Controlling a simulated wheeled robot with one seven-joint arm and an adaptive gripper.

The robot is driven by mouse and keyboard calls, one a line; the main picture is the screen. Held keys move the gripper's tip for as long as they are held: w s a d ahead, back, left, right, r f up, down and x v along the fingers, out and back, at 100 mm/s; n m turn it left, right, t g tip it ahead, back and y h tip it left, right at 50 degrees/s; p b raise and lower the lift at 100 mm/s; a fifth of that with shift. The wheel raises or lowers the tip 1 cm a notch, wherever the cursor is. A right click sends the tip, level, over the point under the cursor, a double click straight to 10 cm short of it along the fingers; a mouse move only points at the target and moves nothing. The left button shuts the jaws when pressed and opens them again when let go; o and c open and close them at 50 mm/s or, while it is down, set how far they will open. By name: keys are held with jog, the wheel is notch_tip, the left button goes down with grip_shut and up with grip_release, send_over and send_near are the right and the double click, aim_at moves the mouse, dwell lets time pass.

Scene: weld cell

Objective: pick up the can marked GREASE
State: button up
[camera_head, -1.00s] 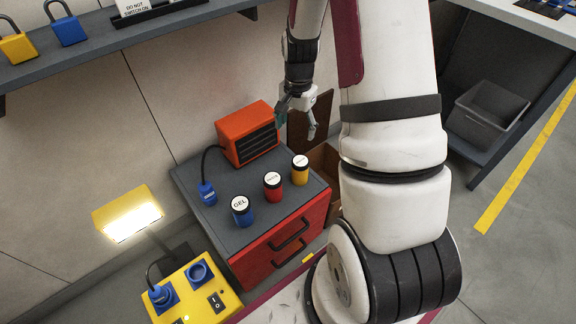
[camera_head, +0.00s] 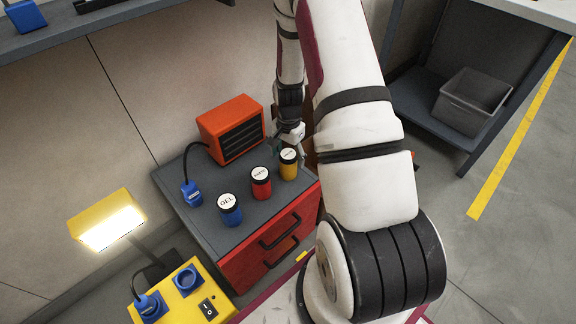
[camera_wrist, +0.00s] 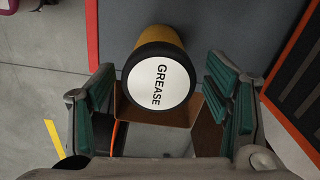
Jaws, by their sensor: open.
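The GREASE can is a yellow can with a black rim and a white lid. In the wrist view the GREASE can (camera_wrist: 160,84) shows its lid between and just beyond the finger pads. In the head view the same can (camera_head: 289,165) is the rightmost of three on the grey cabinet top. My gripper (camera_wrist: 163,105) is open, with teal pads on either side of the can's lid. In the head view my gripper (camera_head: 287,147) is close above and behind the can, partly hidden by my arm. I cannot tell whether the pads touch the can.
A red can (camera_head: 261,183) and a blue GEL can (camera_head: 230,210) stand left of the yellow can on the cabinet (camera_head: 207,213). An orange heater (camera_head: 231,130) stands behind them. A blue plug (camera_head: 192,194) with a cable lies at the left edge. A lamp (camera_head: 107,222) stands further left.

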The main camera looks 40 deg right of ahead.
aim_at(288, 166)
notch_tip(288, 166, down, 5)
jog(key=shift+f+b, duration=0.1)
jog(key=shift+b, duration=0.95)
jog(key=shift+s, duration=0.1)
jog(key=shift+c, duration=0.6)
jog(key=c, duration=1.4)
jog(key=shift+r, duration=0.25)
jog(key=shift+c, duration=0.2)
